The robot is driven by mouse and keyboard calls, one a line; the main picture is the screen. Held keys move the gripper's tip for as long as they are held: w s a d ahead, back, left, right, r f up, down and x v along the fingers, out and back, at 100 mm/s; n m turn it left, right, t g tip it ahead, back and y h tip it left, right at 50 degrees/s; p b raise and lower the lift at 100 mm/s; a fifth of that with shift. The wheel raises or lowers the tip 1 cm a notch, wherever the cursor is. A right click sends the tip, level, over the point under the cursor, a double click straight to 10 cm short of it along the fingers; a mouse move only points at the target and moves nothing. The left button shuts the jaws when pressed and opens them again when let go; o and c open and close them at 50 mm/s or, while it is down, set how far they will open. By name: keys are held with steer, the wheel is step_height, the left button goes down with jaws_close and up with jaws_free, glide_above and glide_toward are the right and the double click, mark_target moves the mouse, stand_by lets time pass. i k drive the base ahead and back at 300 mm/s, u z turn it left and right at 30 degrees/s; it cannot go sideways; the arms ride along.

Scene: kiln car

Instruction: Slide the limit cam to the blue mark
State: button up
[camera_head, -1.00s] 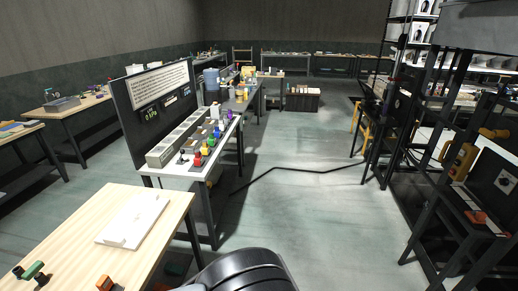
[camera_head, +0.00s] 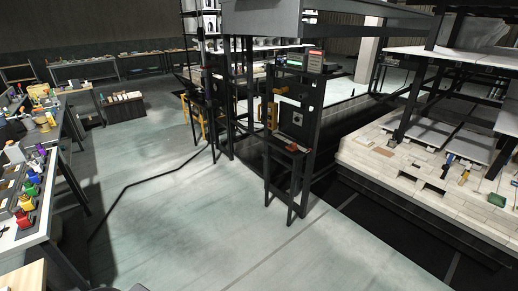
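I cannot make out the limit cam or the blue mark for certain from this distance. A black stand (camera_head: 279,183) in the middle right carries a small shelf with an orange-red part (camera_head: 292,147) on it. An upright dark panel with a light square plate (camera_head: 297,119) stands behind that part. A small blue item (camera_head: 449,159) is on the pale brick deck (camera_head: 395,168) at the right, too small to identify. My gripper is not in view.
A long black cable (camera_head: 150,181) lies across the open grey floor (camera_head: 190,230). A workbench (camera_head: 42,225) with several coloured items stands at the left. Black frames and a grey overhead beam (camera_head: 262,20) stand around the centre. A dark gap runs beside the brick deck.

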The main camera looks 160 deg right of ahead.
mark_target(294, 148)
steer(key=z, duration=5.7)
